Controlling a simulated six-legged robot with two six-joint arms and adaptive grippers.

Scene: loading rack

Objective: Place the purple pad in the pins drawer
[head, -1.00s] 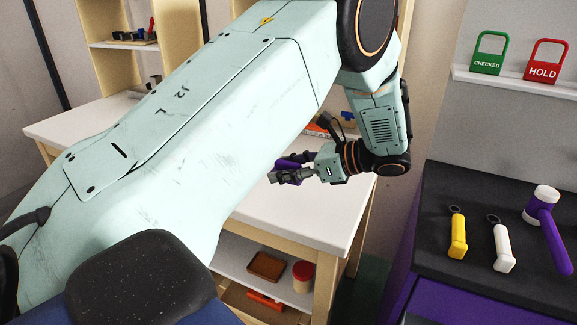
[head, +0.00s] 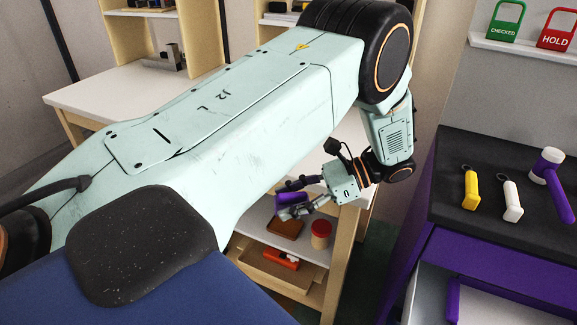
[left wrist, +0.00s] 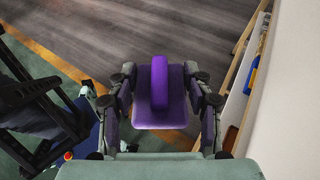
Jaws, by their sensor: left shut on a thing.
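The purple pad (left wrist: 160,86), a block with a raised purple bar, sits between the two fingers of my left gripper (left wrist: 163,104), which is shut on it. In the head view the pad (head: 290,198) is partly covered by the fingers of my left gripper (head: 297,205), held in the air in front of the wooden bench. At the lower right an open drawer (head: 453,300) with a pale inside and purple edge shows under the black-topped purple cabinet. No label is readable, so I cannot tell whether it is the pins drawer. My right gripper is out of view.
A wooden shelf under the bench holds a brown tray (head: 285,228) and a red-lidded jar (head: 321,234); an orange item (head: 282,258) lies lower. The black top carries a yellow tag (head: 470,188), a white tag (head: 511,200) and a purple-handled mallet (head: 556,185).

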